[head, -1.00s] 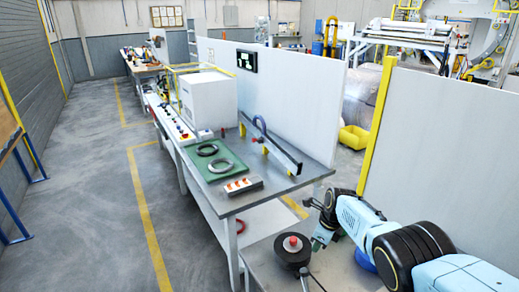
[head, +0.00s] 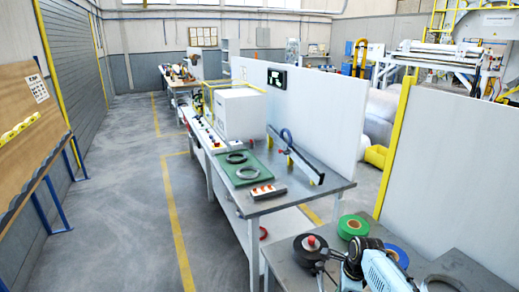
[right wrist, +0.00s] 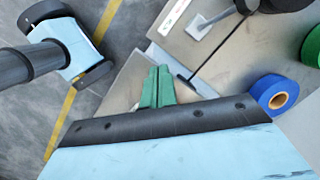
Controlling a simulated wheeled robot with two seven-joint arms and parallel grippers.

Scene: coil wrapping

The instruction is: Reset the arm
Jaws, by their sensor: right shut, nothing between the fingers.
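My right gripper (right wrist: 157,88) shows its green fingers close together in the right wrist view, shut and empty, above the near table's edge. The fingers are too small to make out clearly there.
A green tape roll (head: 353,226) and a blue roll (head: 396,256) lie on the near table close to my right wrist. A white partition (head: 340,127) stands along the right.

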